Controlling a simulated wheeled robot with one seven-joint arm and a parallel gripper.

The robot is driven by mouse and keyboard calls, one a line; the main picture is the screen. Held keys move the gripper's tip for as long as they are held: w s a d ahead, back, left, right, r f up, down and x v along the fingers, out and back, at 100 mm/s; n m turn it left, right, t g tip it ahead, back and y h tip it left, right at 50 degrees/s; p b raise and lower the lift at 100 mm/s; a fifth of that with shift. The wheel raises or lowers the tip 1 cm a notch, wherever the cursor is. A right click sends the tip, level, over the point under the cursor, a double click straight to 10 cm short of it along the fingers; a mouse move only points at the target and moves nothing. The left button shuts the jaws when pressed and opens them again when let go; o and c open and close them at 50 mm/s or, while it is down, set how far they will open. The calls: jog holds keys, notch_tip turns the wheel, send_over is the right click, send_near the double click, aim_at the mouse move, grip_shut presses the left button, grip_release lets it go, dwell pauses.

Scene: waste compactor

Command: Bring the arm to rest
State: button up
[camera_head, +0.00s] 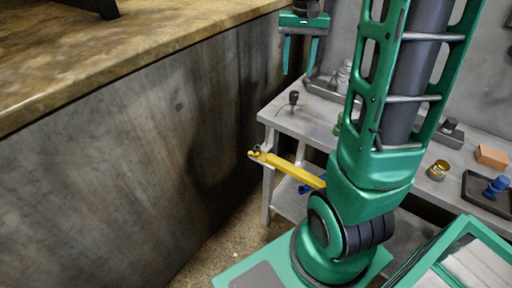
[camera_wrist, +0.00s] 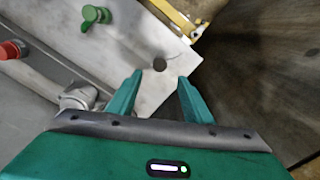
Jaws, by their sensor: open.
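My arm is green and dark grey and rises through the middle right of the head view. My gripper (camera_head: 303,62) is at the top of the head view, fingers pointing down, above the far end of a grey workbench (camera_head: 310,118). In the wrist view my gripper (camera_wrist: 158,92) has its two green fingers apart, with nothing between them. Beyond the fingertips lie the pale bench top and a dark round spot (camera_wrist: 160,64). Part of the arm hides the middle of the bench.
A yellow bar (camera_head: 290,168) juts from the bench front beside my arm.

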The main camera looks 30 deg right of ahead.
jog(key=s+a+f, duration=0.2)
jog(key=s+a, duration=0.1)
jog(key=s, duration=0.5)
jog(key=s+a+f, duration=0.2)
jog(key=s+a, duration=0.1)
jog(key=s, duration=0.5)
jog(key=s+a+f+n, duration=0.1)
jog(key=s+a+f, duration=0.1)
jog(key=s, duration=0.6)
jog(key=shift+s+a, duration=0.35)
jog(key=shift+a, duration=0.15)
jog(key=shift+f, duration=0.1)
jog(key=shift+w+f, duration=0.25)
jog(key=shift+w, duration=0.35)
